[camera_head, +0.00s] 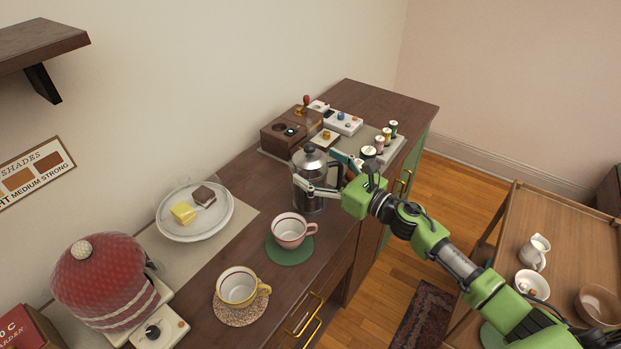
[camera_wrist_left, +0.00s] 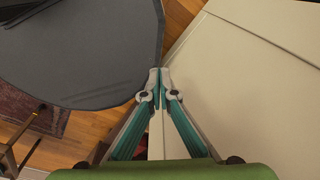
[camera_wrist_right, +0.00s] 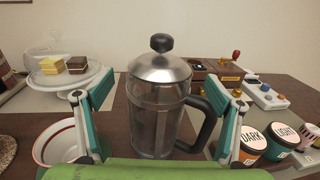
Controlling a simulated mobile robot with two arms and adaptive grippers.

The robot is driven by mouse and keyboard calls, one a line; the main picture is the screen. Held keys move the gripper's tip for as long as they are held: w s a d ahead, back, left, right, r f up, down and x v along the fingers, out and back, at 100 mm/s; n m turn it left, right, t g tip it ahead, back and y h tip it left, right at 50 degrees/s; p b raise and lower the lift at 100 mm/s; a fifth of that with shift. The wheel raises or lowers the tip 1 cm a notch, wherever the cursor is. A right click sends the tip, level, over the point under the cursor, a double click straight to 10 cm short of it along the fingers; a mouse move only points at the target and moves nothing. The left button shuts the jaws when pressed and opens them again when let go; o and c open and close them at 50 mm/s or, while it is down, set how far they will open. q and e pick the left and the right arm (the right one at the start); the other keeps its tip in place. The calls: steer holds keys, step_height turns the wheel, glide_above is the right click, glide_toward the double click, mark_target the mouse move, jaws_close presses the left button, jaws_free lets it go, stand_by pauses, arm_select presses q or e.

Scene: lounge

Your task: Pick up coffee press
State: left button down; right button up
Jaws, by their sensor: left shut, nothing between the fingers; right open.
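The coffee press (camera_head: 309,180) stands upright on the dark wooden cabinet, a glass body with a metal lid, black knob and black handle. My right gripper (camera_head: 329,172) is open, with its fingers on either side of the press. In the right wrist view the press (camera_wrist_right: 158,100) stands between the two open fingers of the right gripper (camera_wrist_right: 160,122), with its handle toward the right finger. I cannot tell whether either finger touches it. My left gripper (camera_wrist_left: 160,82) is shut and empty, away from the press, and shows only in the left wrist view.
A pink-rimmed cup (camera_head: 291,231) on a green coaster stands close in front of the press. Jars labelled dark (camera_wrist_right: 250,142) and light (camera_wrist_right: 285,139) stand at its right. A cake plate (camera_head: 195,212), yellow cup (camera_head: 238,287) and wooden box (camera_head: 287,132) also occupy the cabinet.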

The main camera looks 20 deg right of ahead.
mark_target(308, 160)
steer(key=x, duration=0.3)
steer(key=shift+w+a+p, duration=0.15)
steer(key=shift+a+p, duration=0.05)
steer(key=shift+p, duration=0.2)
steer(key=c, duration=2.2)
steer(key=shift+r, duration=0.15)
